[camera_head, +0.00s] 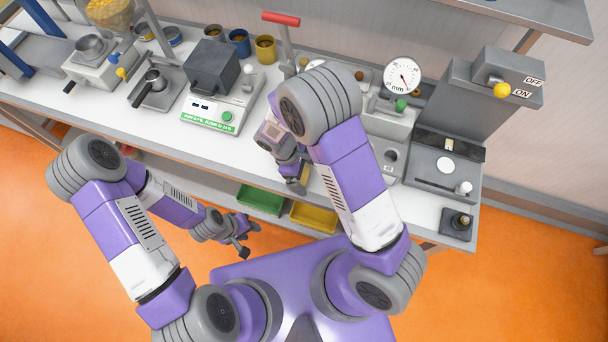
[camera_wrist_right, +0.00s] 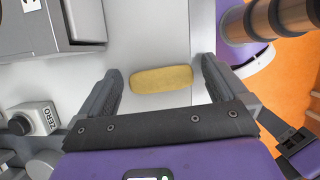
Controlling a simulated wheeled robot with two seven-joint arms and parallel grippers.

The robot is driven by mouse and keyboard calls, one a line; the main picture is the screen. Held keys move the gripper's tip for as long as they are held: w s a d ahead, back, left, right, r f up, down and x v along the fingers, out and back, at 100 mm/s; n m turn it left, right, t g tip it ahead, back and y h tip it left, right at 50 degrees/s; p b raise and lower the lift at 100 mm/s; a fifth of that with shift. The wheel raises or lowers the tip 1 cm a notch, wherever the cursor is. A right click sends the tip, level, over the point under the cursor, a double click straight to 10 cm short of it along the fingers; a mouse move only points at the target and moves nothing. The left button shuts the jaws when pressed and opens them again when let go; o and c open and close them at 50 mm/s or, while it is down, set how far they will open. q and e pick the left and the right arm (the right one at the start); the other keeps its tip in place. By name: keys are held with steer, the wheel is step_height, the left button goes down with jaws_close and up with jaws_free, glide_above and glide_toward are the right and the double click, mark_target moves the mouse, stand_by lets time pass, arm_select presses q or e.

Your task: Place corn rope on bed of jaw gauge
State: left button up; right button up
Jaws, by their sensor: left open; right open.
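The corn rope (camera_wrist_right: 161,79) is a short yellow roll lying on the white bench top. In the right wrist view it lies crosswise between the two spread fingers of my right gripper (camera_wrist_right: 160,68), with a gap at each end. In the head view my right gripper (camera_head: 298,184) is low at the bench's front edge, partly hidden by my arm; it is open. A device with a round mm dial (camera_head: 402,75), which looks like the jaw gauge, stands right of my right arm; its bed is partly hidden. My left gripper (camera_head: 243,242) is open and empty, in front of the bench.
A grey ON/OFF machine (camera_head: 465,120) stands at right. Green (camera_head: 261,200) and yellow (camera_head: 314,217) bins sit below the front edge.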

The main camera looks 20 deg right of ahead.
mark_target(304, 176)
steer(key=c, duration=0.7)
steer(key=shift+c, duration=0.2)
steer(key=shift+r, duration=0.2)
step_height(304, 176, up, 9)
steer(key=w+d+r+p, duration=0.3)
steer(key=w+d+r, duration=0.3)
steer(key=w+d, duration=0.3)
steer(key=w+d+r+m+p, duration=0.1)
steer(key=w+d+r, duration=0.15)
steer(key=d, duration=0.35)
steer(key=w+d+r+p, duration=0.2)
steer(key=w+d, duration=0.2)
steer(key=d, duration=0.2)
steer(key=x, duration=0.3)
steer(key=w+x, duration=0.1)
steer(key=x, duration=0.1)
steer(key=shift+s+a+f, duration=0.1)
steer(key=shift+a+f, duration=0.2)
steer(key=shift+f, duration=2.25)
